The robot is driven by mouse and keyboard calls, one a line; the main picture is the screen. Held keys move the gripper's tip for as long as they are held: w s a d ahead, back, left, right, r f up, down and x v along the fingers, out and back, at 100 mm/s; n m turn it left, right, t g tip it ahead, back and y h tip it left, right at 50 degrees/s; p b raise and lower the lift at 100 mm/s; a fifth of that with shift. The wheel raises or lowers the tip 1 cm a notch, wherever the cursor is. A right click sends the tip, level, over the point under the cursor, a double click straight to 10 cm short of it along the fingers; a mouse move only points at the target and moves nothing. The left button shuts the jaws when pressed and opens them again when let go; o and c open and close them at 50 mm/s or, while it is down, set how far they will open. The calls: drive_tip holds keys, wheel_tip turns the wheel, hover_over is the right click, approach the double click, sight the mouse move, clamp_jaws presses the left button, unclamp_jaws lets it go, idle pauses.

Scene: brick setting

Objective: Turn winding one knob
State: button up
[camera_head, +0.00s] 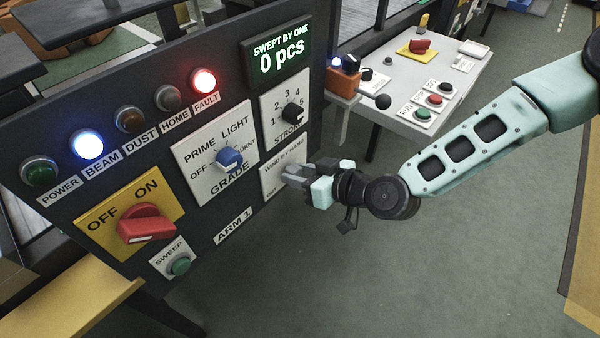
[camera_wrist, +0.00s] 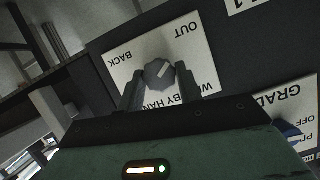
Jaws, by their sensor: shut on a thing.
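The winding knob (camera_wrist: 160,73) is a grey, faceted knob with a pale pointer mark, on a white plate (camera_wrist: 120,62) that reads "WIND BY HAND", "OUT" and "BACK". The plate also shows in the head view (camera_head: 270,183), low on the right of the dark panel. My gripper (camera_wrist: 160,85) is shut on the knob, one finger on each side of it. In the head view my gripper (camera_head: 292,174) reaches the plate from the right and hides the knob. The pointer mark slants in the wrist view.
The beam and fault lamps are lit. The display (camera_head: 279,55) reads "0 pcs". A grey table (camera_head: 455,85) stands behind.

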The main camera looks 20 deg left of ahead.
drive_tip(key=shift+m, duration=0.3)
drive_tip(key=m+g+b, duration=0.1)
drive_tip(key=m+y+b, duration=0.1)
drive_tip(key=b, duration=0.1)
drive_tip(key=shift+w+d+f+g, duration=0.15)
drive_tip(key=shift+f+g, duration=0.1)
drive_tip(key=shift+g, duration=0.15)
drive_tip(key=shift+w+m+g+y+b, duration=0.1)
drive_tip(key=shift+m+g+y+b, duration=0.6)
drive_tip(key=shift+m+b, duration=1.1)
drive_tip(key=shift+r, duration=0.1)
drive_tip(key=o, duration=1)
